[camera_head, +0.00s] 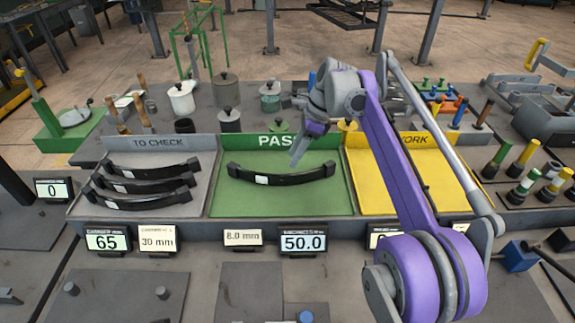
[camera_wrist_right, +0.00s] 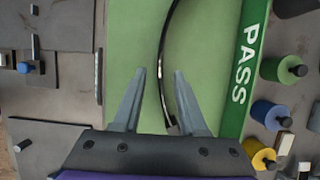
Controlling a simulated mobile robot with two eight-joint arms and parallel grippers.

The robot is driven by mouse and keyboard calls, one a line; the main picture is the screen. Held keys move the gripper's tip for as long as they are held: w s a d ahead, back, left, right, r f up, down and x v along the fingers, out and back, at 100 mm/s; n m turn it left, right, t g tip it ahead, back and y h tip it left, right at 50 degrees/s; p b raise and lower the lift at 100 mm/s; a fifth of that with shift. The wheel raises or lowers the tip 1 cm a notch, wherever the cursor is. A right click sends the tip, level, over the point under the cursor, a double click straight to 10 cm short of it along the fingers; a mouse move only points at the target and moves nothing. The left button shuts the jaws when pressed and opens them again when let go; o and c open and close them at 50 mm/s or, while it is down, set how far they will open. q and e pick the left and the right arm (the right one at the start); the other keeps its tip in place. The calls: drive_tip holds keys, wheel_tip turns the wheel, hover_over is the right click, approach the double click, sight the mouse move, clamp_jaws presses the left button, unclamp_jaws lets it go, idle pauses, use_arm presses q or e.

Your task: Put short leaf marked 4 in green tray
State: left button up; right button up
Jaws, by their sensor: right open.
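One black curved leaf (camera_head: 281,176) with a small white label lies in the green tray (camera_head: 234,203), whose back wall reads PASS. Several similar black leaves (camera_head: 140,187) lie in the grey TO CHECK tray (camera_head: 80,211) to its left. The labels are too small to read, so I cannot tell which leaf is marked 4. My right gripper (camera_head: 298,158) is over the green tray, at the leaf's right part. In the right wrist view my gripper (camera_wrist_right: 159,75) is open, and the leaf (camera_wrist_right: 163,55) runs between its fingers. My left gripper is out of view.
A yellow tray (camera_head: 375,190), its sign partly hidden by my right arm, stands right of the green one. Displays (camera_head: 304,243) and cards line the front edge. Pots and weighted cylinders (camera_head: 181,98) stand behind the trays. Coloured posts (camera_head: 523,158) stand at the right.

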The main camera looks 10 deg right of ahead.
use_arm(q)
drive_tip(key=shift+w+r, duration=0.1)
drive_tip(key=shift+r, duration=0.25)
use_arm(e)
drive_tip(key=s+n+t+h, duration=0.1)
drive_tip(key=s+n+h, duration=0.1)
drive_tip(key=s+n, duration=0.6)
drive_tip(key=s+f+n+t, duration=0.1)
drive_tip(key=s+f+n, duration=0.3)
drive_tip(key=s, duration=0.3)
drive_tip(key=s+d+f+n+t+h, duration=0.1)
drive_tip(key=s+f+n, duration=0.3)
drive_tip(key=s+f, duration=0.3)
drive_tip(key=s+d+f+n+t+h, duration=0.1)
drive_tip(key=s+f+n, duration=0.3)
drive_tip(key=s, duration=0.5)
drive_tip(key=shift+s+d+f+t, duration=0.15)
drive_tip(key=shift+f+t, duration=0.15)
drive_tip(key=shift+f, duration=0.4)
